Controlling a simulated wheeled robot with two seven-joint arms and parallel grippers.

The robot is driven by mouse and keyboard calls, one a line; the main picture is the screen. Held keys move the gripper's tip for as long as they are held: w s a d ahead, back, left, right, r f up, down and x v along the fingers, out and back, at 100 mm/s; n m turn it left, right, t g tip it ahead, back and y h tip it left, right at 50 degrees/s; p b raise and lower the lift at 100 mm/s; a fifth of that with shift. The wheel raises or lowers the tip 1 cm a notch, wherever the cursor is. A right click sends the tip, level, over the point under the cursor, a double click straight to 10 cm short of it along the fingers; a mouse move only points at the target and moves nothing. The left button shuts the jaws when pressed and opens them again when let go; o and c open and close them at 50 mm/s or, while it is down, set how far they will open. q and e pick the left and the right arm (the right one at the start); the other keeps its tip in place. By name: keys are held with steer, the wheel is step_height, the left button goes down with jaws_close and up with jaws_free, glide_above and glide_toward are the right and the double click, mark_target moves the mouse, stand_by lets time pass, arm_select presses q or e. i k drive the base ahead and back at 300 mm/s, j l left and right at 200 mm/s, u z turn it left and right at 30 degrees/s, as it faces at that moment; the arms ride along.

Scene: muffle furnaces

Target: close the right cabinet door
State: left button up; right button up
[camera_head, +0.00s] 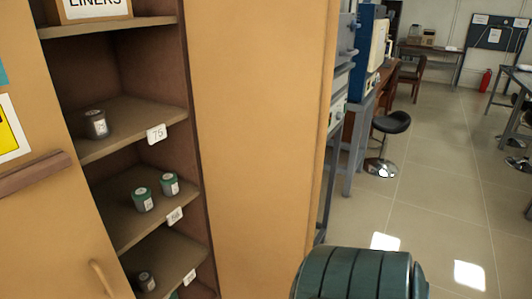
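A tan cabinet stands open on the left, its shelves (140,118) showing. A large tan panel (260,120) runs upright along the right side of the opening; it looks like the right cabinet door, swung out, with its lower edge out of frame. Another tan panel (50,225) covers the left of the opening and carries a curved handle (102,278). No handle shows on the right panel. Neither gripper's fingers are in view. A dark green ribbed rounded part at the bottom, right of the right panel, seems to be my arm.
Small labelled jars (97,124) stand on the shelves, with a box marked LINERS (95,8) above. Behind the right panel are a bench with blue equipment (368,45) and a black stool (388,125). Open tiled floor (430,190) lies to the right.

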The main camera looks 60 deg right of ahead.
mark_target(262, 71)
steer(key=l, duration=0.55)
steer(key=k+l+u, duration=0.1)
steer(key=l, duration=0.5)
steer(key=k+l, duration=0.15)
steer(key=l, duration=0.4)
steer(key=k+l, duration=0.1)
steer(key=l, duration=0.45)
steer(key=l+u, duration=0.1)
steer(key=l, duration=0.45)
steer(key=k+l, duration=0.2)
steer(key=l, duration=0.35)
steer(key=k+l+u, duration=0.1)
steer(key=l, duration=0.45)
steer(key=k+l, duration=0.1)
steer(key=l, duration=0.45)
